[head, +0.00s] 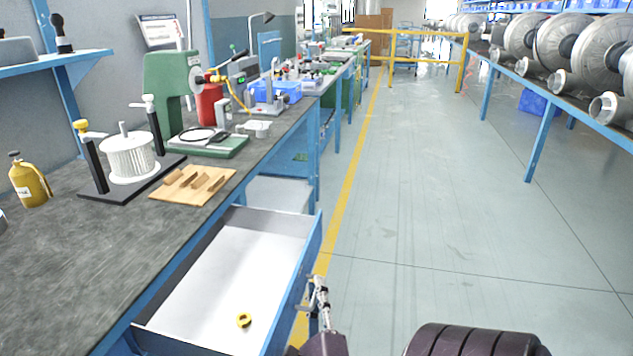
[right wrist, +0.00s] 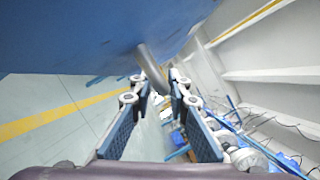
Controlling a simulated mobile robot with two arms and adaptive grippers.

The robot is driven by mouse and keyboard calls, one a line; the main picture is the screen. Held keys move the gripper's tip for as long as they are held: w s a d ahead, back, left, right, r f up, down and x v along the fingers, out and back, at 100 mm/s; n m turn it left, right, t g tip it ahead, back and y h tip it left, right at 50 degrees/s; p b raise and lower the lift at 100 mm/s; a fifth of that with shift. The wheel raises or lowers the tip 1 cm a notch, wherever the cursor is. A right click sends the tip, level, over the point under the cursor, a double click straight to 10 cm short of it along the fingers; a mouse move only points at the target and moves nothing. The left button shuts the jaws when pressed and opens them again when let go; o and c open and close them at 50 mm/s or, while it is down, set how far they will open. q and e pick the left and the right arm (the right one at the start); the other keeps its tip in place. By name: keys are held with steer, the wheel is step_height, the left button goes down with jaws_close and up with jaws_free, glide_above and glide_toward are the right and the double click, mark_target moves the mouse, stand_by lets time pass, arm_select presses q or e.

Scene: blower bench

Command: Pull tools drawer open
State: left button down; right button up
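The tools drawer (head: 222,262) under the workbench is pulled well out. Its pale inside shows, with a small yellow ring-like item (head: 244,320) on its floor. Its blue front panel (head: 296,290) faces the aisle, and it fills the top of the right wrist view (right wrist: 70,35). My right gripper (head: 319,285) is at the outer side of that front. In the right wrist view, the grey bar handle (right wrist: 150,66) runs between the tips of my right gripper (right wrist: 159,84). The finger pads stand apart around it, with gaps visible; contact is unclear. My left gripper is not in view.
The grey bench top (head: 85,260) holds a wooden board (head: 193,186) with small pieces, a white filter on a black stand, a yellow bottle (head: 29,180) and a green press (head: 165,85). The aisle floor (head: 440,200) is clear. A rack of blowers stands at right.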

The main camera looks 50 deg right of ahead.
steer(key=shift+s+a, duration=0.1)
steer(key=v, duration=1.1)
steer(key=shift+s+a, duration=0.2)
steer(key=shift+a, duration=0.1)
steer(key=shift+f, duration=0.1)
